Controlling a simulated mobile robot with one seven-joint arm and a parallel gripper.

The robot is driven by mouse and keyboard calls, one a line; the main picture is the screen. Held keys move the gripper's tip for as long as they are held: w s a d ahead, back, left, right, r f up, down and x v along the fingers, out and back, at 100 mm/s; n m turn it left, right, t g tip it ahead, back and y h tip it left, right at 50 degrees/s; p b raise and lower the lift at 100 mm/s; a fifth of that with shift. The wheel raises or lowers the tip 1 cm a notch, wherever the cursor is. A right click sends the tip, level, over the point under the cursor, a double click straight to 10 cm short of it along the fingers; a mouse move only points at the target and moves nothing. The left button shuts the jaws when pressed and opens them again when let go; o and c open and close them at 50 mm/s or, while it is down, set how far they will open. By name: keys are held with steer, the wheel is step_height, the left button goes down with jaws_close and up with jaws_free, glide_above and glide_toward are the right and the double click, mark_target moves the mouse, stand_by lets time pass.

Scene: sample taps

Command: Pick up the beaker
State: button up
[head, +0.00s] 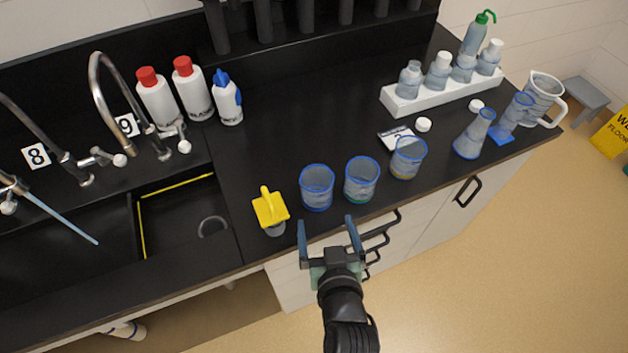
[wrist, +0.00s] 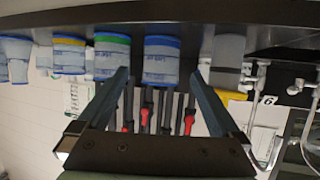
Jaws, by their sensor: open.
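Three clear beakers with blue rims stand upright in a row near the counter's front edge: a left one (head: 317,188), a middle one (head: 361,180) with a green band low down, and a right one (head: 408,158) with a yellow band low down. My gripper (head: 326,224) is open and empty, in front of the counter edge, apart from the beakers. The wrist view is upside down. There the left beaker (wrist: 161,62) appears ahead between the open fingers (wrist: 160,78), with the middle beaker (wrist: 108,62) beside the left finger and the right beaker (wrist: 68,56) farther left.
A yellow-topped item (head: 269,209) stands just left of the beakers, beside the sink (head: 180,220). Flasks (head: 474,135) and a jug (head: 541,100) stand at right. Bottles (head: 192,90) and a white bottle rack (head: 440,97) are behind. The counter behind the beakers is clear.

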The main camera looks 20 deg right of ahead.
mark_target(320, 201)
steer(key=x, duration=0.6)
steer(key=shift+w, duration=0.4)
steer(key=shift+w+d+p, duration=0.15)
steer(key=shift+w+p, duration=0.2)
steer(key=shift+p, duration=0.1)
steer(key=shift+r+p+x, duration=0.15)
steer(key=shift+p+x, duration=0.1)
steer(key=shift+x, duration=0.9)
steer(key=shift+r+p+x, duration=0.1)
steer(key=shift+p+x, duration=0.1)
steer(key=shift+x, duration=1)
steer(key=shift+w, duration=0.15)
steer(key=c, duration=1.2)
steer(key=shift+o, duration=0.2)
steer(key=shift+r, duration=0.1)
